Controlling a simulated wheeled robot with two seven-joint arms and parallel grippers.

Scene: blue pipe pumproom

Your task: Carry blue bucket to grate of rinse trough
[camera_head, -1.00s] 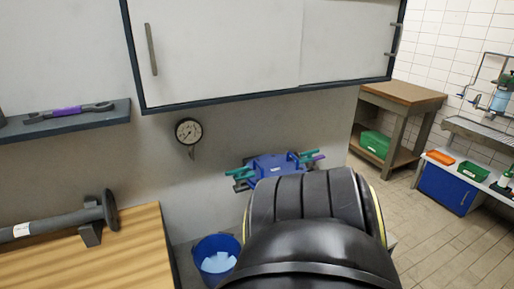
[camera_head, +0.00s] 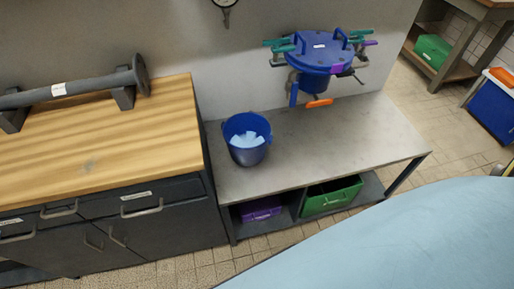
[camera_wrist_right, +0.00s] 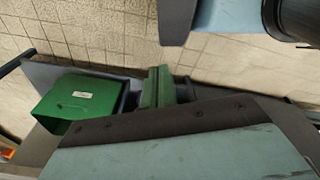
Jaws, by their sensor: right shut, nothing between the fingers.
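The blue bucket (camera_head: 247,140) stands upright on the left end of a grey bench (camera_head: 295,150) in the head view. It holds pale blue pieces. No gripper is near it in that view. The grate of the rinse trough cannot be made out in the current views. In the right wrist view, a dark-edged, pale blue-grey part (camera_wrist_right: 190,125) fills the lower side and seems to be my right gripper. It is shut and empty; its fingertips cannot be picked out. My left gripper is not in view.
A wooden-topped cabinet (camera_head: 100,150) adjoins at left. Tiled floor lies to the right, with a blue box (camera_head: 492,105) at the edge.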

